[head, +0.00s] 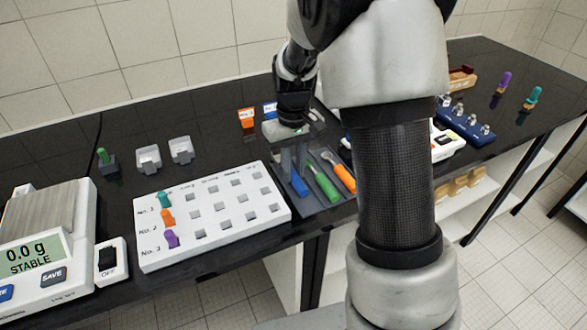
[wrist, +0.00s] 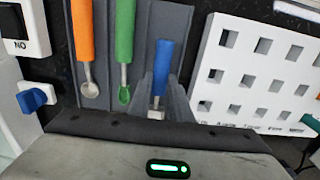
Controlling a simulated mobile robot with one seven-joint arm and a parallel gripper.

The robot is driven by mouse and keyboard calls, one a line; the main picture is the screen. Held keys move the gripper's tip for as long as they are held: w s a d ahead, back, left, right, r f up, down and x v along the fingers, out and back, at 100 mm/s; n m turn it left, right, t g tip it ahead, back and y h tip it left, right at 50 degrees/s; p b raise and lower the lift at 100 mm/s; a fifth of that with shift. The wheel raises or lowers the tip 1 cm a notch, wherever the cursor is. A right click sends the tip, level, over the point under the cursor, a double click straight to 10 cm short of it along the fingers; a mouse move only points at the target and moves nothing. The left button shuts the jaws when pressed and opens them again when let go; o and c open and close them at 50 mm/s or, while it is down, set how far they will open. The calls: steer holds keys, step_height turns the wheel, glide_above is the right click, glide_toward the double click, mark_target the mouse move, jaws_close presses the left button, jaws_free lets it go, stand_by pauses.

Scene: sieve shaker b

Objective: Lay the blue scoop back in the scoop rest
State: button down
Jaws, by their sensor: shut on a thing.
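The blue scoop (head: 299,186) has its handle in the right-hand slot of the grey scoop rest (wrist: 183,22) in the wrist view. Its blue handle (wrist: 163,62) lies roughly in line with the slot, and its metal end shows between my fingers. My gripper (wrist: 160,88) is shut on the blue scoop, pointing down at the rest. In the head view my gripper (head: 292,168) is over the left side of the rest. Whether the scoop touches the rest's floor is unclear. A green scoop (head: 325,185) and an orange scoop (head: 343,176) lie in the neighbouring slots.
A white rack (head: 240,222) with square holes and coloured pegs stands close left of the rest. A scale (head: 45,245) reading 0.0 g is at far left. Orange (head: 246,118) and blue labelled items stand behind. A blue holder (head: 465,122) is at right, beyond my arm.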

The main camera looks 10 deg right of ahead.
steer(key=shift+f, duration=0.15)
steer(key=c, duration=1.6)
jaws_free()
